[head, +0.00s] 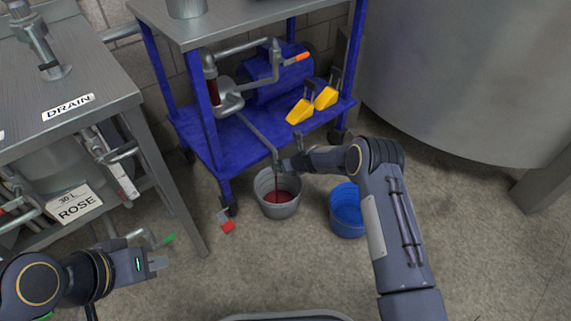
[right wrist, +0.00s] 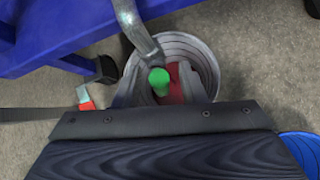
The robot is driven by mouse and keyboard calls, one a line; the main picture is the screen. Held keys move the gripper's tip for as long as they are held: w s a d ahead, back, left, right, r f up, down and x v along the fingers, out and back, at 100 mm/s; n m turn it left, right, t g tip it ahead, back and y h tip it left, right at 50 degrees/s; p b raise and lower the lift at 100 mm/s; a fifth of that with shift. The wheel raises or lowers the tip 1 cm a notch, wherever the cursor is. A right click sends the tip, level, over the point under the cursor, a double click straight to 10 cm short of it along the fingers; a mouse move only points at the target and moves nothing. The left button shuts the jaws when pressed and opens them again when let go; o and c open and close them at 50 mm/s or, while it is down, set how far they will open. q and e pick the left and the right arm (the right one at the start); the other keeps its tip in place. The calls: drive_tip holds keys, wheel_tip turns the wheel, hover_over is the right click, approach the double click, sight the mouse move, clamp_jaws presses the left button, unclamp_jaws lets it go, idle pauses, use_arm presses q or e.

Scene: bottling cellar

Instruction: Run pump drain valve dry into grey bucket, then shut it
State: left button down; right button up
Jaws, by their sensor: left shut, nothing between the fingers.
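The pump (head: 270,85) is blue and sits on the lower shelf of a blue cart. Its drain pipe (head: 250,130) slopes down to the grey bucket (head: 266,207). A dark red stream (head: 277,182) falls from the pipe's end into the bucket, where red liquid shows. My right gripper (head: 283,165) is at the pipe's end above the bucket. In the right wrist view, the green valve handle (right wrist: 158,79) is between its fingers (right wrist: 160,90), which look apart, with a gap beside the handle. My left gripper (head: 158,262) is shut and empty, away at lower left.
A blue bucket (head: 346,212) stands right of the grey one. Two yellow wedges (head: 312,106) lie on the cart shelf. A steel table (head: 75,70) marked DRAIN is left, with a green-handled valve (head: 168,239) below it. A red-ended fitting (head: 227,226) is near the cart's leg. A large tank (head: 460,80) fills the right.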

drive_tip(key=p+v, duration=0.2)
drive_tip(key=v, duration=0.5)
drive_tip(key=shift+s+r, duration=0.25)
drive_tip(key=shift+r, duration=0.05)
drive_tip(key=shift+d, duration=0.1)
